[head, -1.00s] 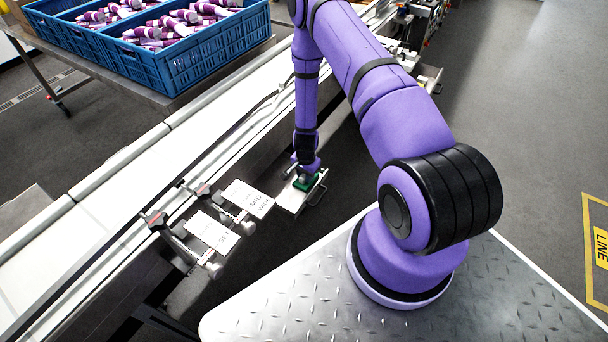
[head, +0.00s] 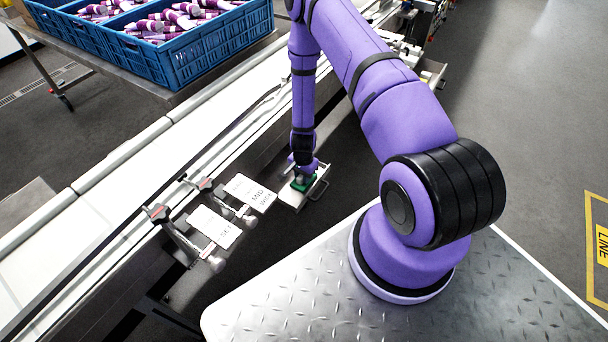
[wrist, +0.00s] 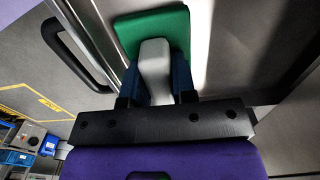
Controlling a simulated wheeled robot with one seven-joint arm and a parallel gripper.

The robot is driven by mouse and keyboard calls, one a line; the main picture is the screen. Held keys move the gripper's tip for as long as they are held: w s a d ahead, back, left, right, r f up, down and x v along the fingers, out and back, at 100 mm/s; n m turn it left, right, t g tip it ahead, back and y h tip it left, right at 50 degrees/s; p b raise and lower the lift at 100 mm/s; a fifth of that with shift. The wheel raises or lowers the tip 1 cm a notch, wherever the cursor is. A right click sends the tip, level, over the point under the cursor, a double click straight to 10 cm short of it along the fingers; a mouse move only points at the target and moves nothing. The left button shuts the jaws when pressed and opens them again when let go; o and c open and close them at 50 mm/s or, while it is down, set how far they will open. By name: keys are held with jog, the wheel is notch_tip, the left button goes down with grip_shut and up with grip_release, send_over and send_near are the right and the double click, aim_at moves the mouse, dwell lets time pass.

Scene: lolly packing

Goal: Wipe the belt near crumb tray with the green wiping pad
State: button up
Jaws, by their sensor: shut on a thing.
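The green wiping pad (head: 301,185) shows as a small green block at my gripper, over a small metal tray with a handle (head: 292,200) beside the belt. In the wrist view the green pad (wrist: 178,28) has a pale grip (wrist: 155,72). My gripper (wrist: 156,80) is shut on that grip, one dark blue finger on each side. It also shows in the head view (head: 303,172), low over the tray. I cannot tell whether the pad touches the tray. The white belt (head: 130,165) runs diagonally, left of and behind my gripper. No label marks the crumb tray.
Two white plates with lettering, one left (head: 214,227) and one right (head: 250,192), stand on brackets along the belt's near side. Blue crates (head: 200,60) of purple-and-white items stand beyond the belt. Open floor (head: 520,90) lies at the right.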

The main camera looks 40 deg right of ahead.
aim_at(298, 179)
jog(key=shift+s+a+f, duration=0.1)
jog(key=shift+s+a, duration=0.25)
jog(key=shift+a, duration=0.35)
jog(key=shift+s+a+f, duration=0.1)
jog(key=shift+s+a, duration=0.2)
jog(key=shift+a, duration=0.4)
jog(key=shift+s+a, duration=0.1)
jog(key=shift+a, duration=0.1)
jog(key=shift+s+a+r, duration=0.1)
jog(key=shift+s+a, duration=0.25)
jog(key=shift+a, duration=0.35)
jog(key=shift+s+a, duration=0.3)
jog(key=shift+a, duration=0.35)
jog(key=shift+w+d, duration=0.15)
jog(key=shift+w+d+r, duration=0.1)
jog(key=shift+w+d, duration=0.25)
jog(key=shift+d, duration=0.35)
jog(key=shift+w+d+r, duration=0.1)
jog(key=shift+w+d, duration=0.2)
jog(key=shift+d, duration=0.4)
